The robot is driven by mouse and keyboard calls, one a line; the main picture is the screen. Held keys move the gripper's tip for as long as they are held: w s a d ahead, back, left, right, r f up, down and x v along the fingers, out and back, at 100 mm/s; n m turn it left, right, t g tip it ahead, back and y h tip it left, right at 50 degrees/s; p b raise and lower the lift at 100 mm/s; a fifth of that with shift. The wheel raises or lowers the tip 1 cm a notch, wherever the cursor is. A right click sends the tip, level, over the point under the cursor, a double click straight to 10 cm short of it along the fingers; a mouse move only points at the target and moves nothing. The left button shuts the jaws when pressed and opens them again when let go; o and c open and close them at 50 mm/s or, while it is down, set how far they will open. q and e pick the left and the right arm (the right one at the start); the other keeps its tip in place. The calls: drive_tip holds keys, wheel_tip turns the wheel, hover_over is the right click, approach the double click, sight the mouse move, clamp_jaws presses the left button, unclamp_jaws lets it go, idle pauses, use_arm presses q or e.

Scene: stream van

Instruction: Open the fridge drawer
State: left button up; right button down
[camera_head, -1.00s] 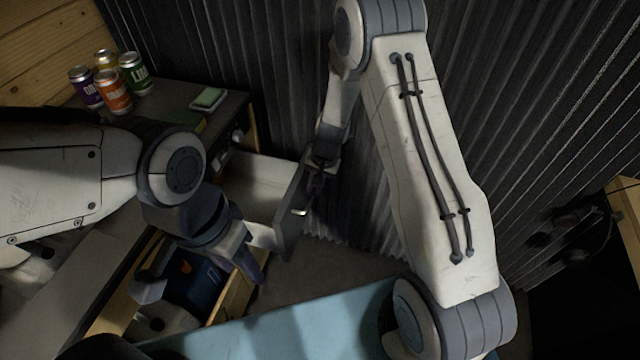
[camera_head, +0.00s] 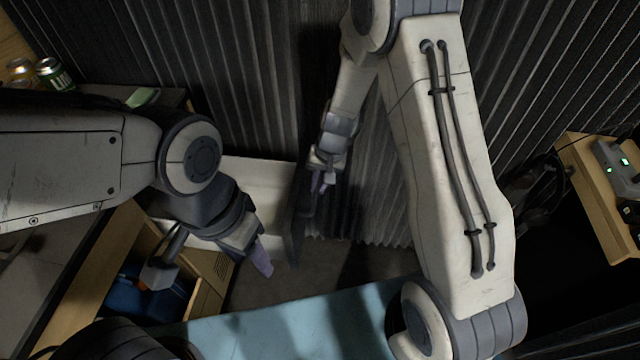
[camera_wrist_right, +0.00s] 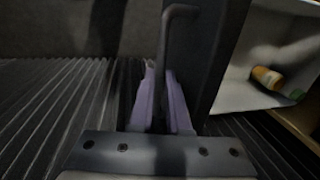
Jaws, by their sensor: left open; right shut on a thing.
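The fridge drawer (camera_head: 262,172) stands pulled out, with its white inside showing and its dark front panel (camera_head: 297,215) facing right. The open drawer also shows in the right wrist view (camera_wrist_right: 255,92), with its dark front (camera_wrist_right: 213,50) seen close up. My right gripper (camera_head: 319,186) is at the outer side of that front. In the right wrist view its purple fingers (camera_wrist_right: 163,95) are closed around the dark bar handle (camera_wrist_right: 164,45). My left gripper (camera_head: 212,266) is open and empty, its fingers spread in front of the counter and apart from the drawer.
An orange bottle (camera_wrist_right: 266,77) and a green item (camera_wrist_right: 296,95) lie inside the drawer. Cans (camera_head: 52,74) stand on the counter at upper left. A wooden compartment below holds a blue item (camera_head: 140,296). A wooden shelf (camera_head: 595,195) is at right. Corrugated wall stands behind.

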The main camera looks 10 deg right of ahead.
drive_tip(key=shift+d, duration=0.1)
idle(0.3)
drive_tip(key=c, duration=0.9)
unclamp_jaws()
drive_tip(key=r, duration=0.3)
drive_tip(key=d+r+p, duration=0.1)
drive_tip(key=r, duration=0.3)
drive_tip(key=d+r, duration=0.1)
drive_tip(key=r, duration=0.2)
drive_tip(key=shift+s+r, duration=0.15)
drive_tip(key=shift+s, duration=0.25)
drive_tip(key=shift+a, duration=0.1)
